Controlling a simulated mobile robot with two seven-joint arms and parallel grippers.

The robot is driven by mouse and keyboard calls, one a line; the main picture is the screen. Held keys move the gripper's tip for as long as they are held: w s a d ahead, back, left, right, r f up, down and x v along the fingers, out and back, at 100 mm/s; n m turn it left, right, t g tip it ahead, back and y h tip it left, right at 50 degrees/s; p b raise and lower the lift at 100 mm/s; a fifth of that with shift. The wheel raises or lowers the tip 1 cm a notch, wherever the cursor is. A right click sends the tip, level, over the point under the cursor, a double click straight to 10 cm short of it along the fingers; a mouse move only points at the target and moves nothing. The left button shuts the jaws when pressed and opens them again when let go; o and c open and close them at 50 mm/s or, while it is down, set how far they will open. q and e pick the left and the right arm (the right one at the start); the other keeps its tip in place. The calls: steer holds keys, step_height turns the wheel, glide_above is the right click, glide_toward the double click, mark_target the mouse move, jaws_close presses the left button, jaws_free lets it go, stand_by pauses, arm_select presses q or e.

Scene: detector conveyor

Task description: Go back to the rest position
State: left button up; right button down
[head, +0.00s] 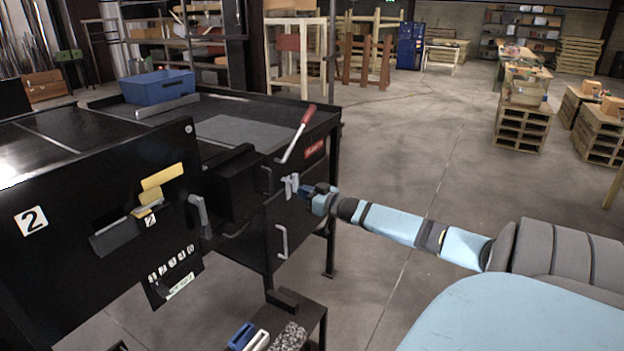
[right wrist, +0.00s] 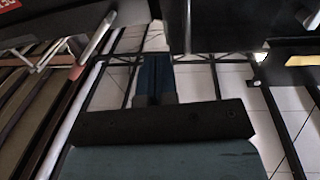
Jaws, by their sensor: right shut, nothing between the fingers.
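My right arm reaches in from the right in the head view. My right gripper (head: 303,190) is shut and empty, in front of the black machine's side near a light grey latch-like part (head: 291,186). I cannot tell whether it touches that part. In the right wrist view the blue fingers of my right gripper (right wrist: 154,76) are together with nothing between them. My left gripper is not in view.
The black machine (head: 95,190) fills the left, with a red-handled lever (head: 298,133) and a grey handle (head: 281,242) close to my gripper. A blue bin (head: 158,87) sits on top. A low stand (head: 313,312) is below. Open floor (head: 420,150) lies to the right.

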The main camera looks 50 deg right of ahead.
steer(key=shift+s+d, duration=0.1)
steer(key=shift+s, duration=1.05)
steer(key=shift+f, duration=0.1)
steer(key=s+a+f+g+y+p, duration=0.1)
steer(key=s+a+f, duration=0.4)
steer(key=a, duration=0.4)
steer(key=s+a+f+n+g+p, duration=0.1)
steer(key=s+a+f+g, duration=0.15)
steer(key=a+f, duration=0.6)
steer(key=s+a+f+g+y+p, duration=0.1)
steer(key=s+a+f, duration=0.45)
steer(key=a, duration=0.35)
steer(key=s+a, duration=0.4)
steer(key=a, duration=0.4)
steer(key=s+a+n+g+p, duration=0.1)
steer(key=s+a, duration=0.3)
steer(key=a, duration=0.4)
steer(key=s+a+n+g+y, duration=0.1)
steer(key=s+a, duration=0.3)
steer(key=a, duration=0.4)
steer(key=shift+a+r+p, duration=0.3)
steer(key=shift+r+p, duration=0.05)
steer(key=shift+p, duration=0.05)
steer(key=shift+s+g, duration=0.1)
steer(key=shift+g, duration=0.15)
